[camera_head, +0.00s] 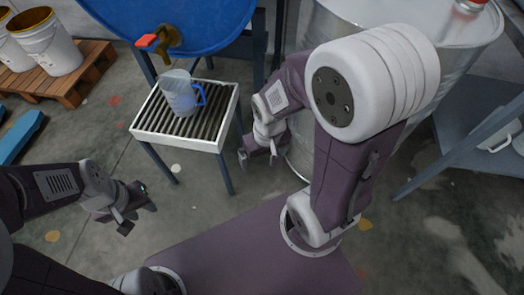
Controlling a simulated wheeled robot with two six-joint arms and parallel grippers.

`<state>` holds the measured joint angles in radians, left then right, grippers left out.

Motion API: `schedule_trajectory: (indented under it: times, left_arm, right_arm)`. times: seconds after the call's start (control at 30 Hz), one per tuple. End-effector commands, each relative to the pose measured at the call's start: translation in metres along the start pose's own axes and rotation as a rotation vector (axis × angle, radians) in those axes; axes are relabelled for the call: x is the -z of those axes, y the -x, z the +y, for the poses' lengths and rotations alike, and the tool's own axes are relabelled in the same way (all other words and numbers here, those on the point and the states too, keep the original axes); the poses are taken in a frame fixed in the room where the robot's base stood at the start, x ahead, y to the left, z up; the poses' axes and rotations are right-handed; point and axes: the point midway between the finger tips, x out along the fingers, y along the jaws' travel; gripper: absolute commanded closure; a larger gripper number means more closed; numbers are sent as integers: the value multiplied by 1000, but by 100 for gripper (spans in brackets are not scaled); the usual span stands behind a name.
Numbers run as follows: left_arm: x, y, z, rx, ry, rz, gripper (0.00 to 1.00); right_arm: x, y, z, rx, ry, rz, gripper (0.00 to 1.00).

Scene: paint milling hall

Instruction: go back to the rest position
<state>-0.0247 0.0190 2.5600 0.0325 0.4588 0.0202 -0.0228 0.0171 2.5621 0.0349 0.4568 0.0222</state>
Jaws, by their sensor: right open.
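My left gripper (138,214) is at the lower left, above the floor, with its fingers apart and nothing between them. My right gripper (262,159) hangs beside the right side of the slatted stand, with its jaws open and empty. A translucent jug with a blue handle (180,95) stands upright on the slatted stand (200,142). Both grippers are apart from the jug.
A blue drum (205,25) with a red-handled tap (160,40) is above the stand. A pallet (75,90) with white buckets (50,47) is at the upper left. A large metal vessel (320,25) stands behind my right arm. Floor is open left of the stand.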

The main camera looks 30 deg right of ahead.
Motion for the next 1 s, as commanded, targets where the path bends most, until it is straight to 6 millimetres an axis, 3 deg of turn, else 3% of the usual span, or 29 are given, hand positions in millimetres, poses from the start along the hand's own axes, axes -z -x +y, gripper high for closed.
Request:
schedule_trajectory:
  times: [0.13, 0.27, 0.6, 0.73, 0.83, 1.0]
  left_arm:
    - [2, 21, 0, 0, 0, 0, 64]
    - [7, 70, 1, 0, 0, 0, 64]
    - [27, 262, 5, 0, 0, 0, 64]
    - [34, 327, 6, 0, 0, 0, 64]
    - [36, 348, 7, 0, 0, 0, 64]
    - [35, 342, 7, 0, 0, 0, 64]
  right_arm:
    - [2, 21, 0, 0, 3, -1, 0]
    - [8, 70, -2, -1, 4, -1, 0]
    - [28, 262, -6, -1, 6, -1, 0]
    - [35, 327, -7, -1, 6, -1, 0]
    - [37, 348, -8, -1, 6, -1, 0]
    - [36, 342, -7, -1, 6, -2, 0]
